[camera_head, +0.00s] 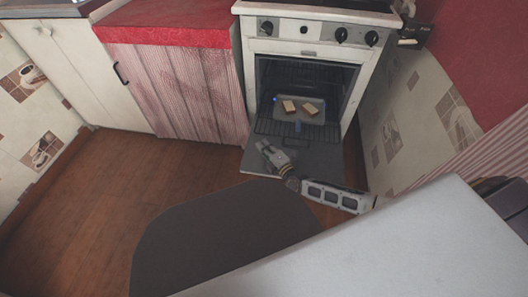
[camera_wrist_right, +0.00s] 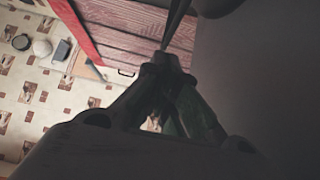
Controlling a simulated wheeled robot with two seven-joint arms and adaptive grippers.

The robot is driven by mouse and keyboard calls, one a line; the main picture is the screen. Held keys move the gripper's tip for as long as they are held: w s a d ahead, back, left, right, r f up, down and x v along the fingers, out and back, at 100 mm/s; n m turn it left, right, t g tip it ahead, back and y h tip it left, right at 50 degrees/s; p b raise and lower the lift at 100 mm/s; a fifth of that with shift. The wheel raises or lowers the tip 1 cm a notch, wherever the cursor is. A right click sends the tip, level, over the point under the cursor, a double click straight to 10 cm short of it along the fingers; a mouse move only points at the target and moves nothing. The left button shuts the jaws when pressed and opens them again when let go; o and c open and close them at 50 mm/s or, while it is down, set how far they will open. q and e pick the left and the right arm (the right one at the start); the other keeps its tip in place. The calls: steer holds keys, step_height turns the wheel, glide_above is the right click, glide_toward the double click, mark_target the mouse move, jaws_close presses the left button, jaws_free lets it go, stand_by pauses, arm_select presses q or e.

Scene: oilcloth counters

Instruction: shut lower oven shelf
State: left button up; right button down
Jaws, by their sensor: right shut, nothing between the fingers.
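The white oven (camera_head: 250,60) stands at the top middle of the head view with its door (camera_head: 262,164) folded down open. The lower oven shelf (camera_head: 318,134), a dark wire rack, sticks out of the cavity over the open door. A tray (camera_head: 318,104) with two bread-like slices (camera_head: 289,106) lies at the lower shelf. An upper rack (camera_head: 300,75) sits inside the oven. My right gripper (camera_head: 265,148) is shut and empty near the front left of the lower shelf; I cannot tell whether it touches. Its fingers meet in the wrist view (camera_wrist_right: 166,60). My left gripper is not in view.
A tiled wall (camera_head: 408,110) is close on the right. The wooden floor (camera_head: 150,170) before the oven is clear on the left.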

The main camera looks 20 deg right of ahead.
steer(key=shift+w+d+b, duration=0.3)
steer(key=shift+w, duration=0.2)
steer(key=shift+w+d+b, duration=0.25)
steer(key=shift+w+b, duration=0.05)
steer(key=shift+w, duration=0.15)
steer(key=shift+w+d, duration=0.1)
steer(key=shift+w, duration=0.1)
